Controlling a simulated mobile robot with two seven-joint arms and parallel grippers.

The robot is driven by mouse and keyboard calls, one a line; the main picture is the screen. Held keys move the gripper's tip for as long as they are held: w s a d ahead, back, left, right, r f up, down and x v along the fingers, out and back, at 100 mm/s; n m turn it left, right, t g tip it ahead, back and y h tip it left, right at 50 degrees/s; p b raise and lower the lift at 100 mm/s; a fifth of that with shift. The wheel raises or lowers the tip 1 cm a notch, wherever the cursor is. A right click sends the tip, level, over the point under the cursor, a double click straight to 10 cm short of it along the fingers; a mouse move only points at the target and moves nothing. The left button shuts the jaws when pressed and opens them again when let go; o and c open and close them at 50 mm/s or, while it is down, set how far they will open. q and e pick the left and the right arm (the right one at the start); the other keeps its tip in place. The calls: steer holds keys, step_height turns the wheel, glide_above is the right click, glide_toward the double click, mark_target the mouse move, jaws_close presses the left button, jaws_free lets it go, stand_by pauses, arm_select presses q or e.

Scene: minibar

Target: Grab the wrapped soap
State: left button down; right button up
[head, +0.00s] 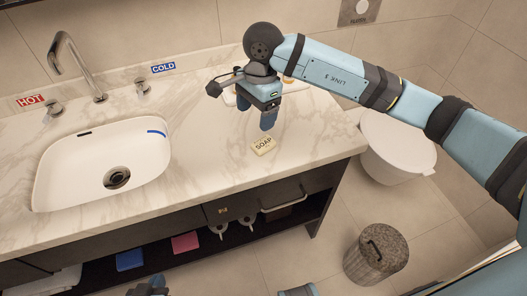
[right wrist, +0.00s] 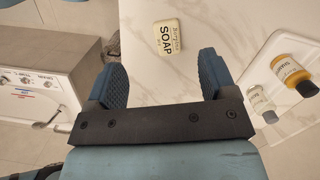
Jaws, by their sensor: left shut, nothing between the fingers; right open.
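The wrapped soap (head: 263,145) is a small cream block with dark lettering that reads SOAP. It lies flat on the marble counter near its front edge. It also shows in the right wrist view (right wrist: 167,38), ahead of the fingertips. My right gripper (head: 268,122) is open and empty, pointing down just behind and above the soap. In the right wrist view its two blue fingers stand wide apart, with the soap beyond the gap and not touched. Only a dark part of my left gripper (head: 150,287) shows at the bottom edge, far from the soap; its fingers are mostly hidden.
A sink (head: 100,165) with a faucet (head: 75,65) is to the left. A white tray (head: 298,86) behind my right gripper holds bottles, including a yellow one (right wrist: 292,75). A toilet (head: 398,145) and a woven bin (head: 376,255) stand right of the counter. The counter around the soap is clear.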

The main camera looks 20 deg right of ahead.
mark_target(263, 143)
steer(key=shift+t+h, duration=0.3)
steer(key=shift+h, duration=0.4)
steer(key=f, duration=0.4)
steer(key=w+d+f, duration=0.1)
steer(key=f, duration=0.3)
steer(key=d+f, duration=0.1)
steer(key=f, duration=0.3)
steer(key=shift+w+d+f, duration=0.1)
steer(key=shift+w+f, duration=0.1)
steer(key=shift+f, duration=0.2)
steer(key=c, duration=1)
